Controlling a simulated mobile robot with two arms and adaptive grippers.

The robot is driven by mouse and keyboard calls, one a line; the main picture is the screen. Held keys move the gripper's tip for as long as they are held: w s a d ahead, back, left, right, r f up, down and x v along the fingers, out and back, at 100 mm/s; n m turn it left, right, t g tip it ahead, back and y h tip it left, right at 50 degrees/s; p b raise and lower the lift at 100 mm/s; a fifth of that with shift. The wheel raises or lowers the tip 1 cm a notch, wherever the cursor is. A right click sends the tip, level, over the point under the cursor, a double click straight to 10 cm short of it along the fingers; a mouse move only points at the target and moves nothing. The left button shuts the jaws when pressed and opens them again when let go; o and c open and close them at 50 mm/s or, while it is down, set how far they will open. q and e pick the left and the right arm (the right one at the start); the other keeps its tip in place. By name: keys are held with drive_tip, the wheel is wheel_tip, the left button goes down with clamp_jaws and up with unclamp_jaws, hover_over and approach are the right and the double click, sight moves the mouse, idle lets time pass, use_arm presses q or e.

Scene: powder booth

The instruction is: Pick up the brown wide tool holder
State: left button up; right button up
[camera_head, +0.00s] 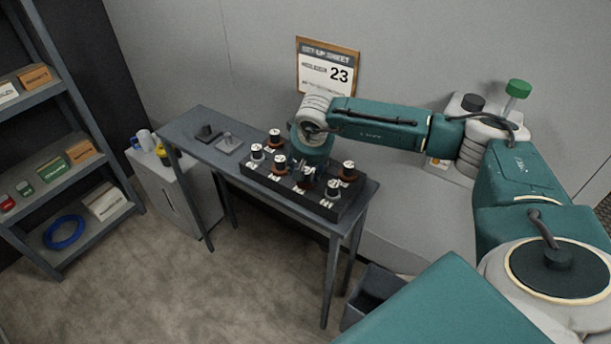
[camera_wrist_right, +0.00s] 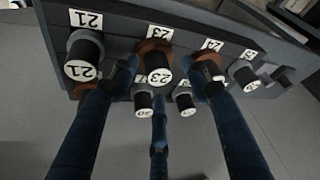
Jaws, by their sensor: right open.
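Tool holders with black bodies, white numbered ends and brown or grey collars stand in a dark rack (camera_head: 252,174). A brown-collared holder marked 23 (camera_wrist_right: 157,68) is in the middle of the right wrist view. My right gripper (camera_wrist_right: 160,88) is open, its fingers spread around this holder without visibly closing on it. Other brown-collared holders show in the head view, one at the back (camera_head: 274,138), one left of the gripper (camera_head: 279,164) and one at the right (camera_head: 348,171). The gripper partly hides the middle of the rack. My left gripper is out of view.
The rack stands on a narrow grey table (camera_head: 191,129) with small dark items at its left end. A set-up sheet reading 23 (camera_head: 328,68) hangs on the wall behind. A shelf unit (camera_head: 50,160) stands left, and a dark bin (camera_head: 372,290) is below the table.

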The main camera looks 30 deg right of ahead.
drive_tip(key=shift+w+f, duration=0.1)
drive_tip(key=shift+f, duration=0.25)
clamp_jaws()
drive_tip(key=shift+r, duration=0.15)
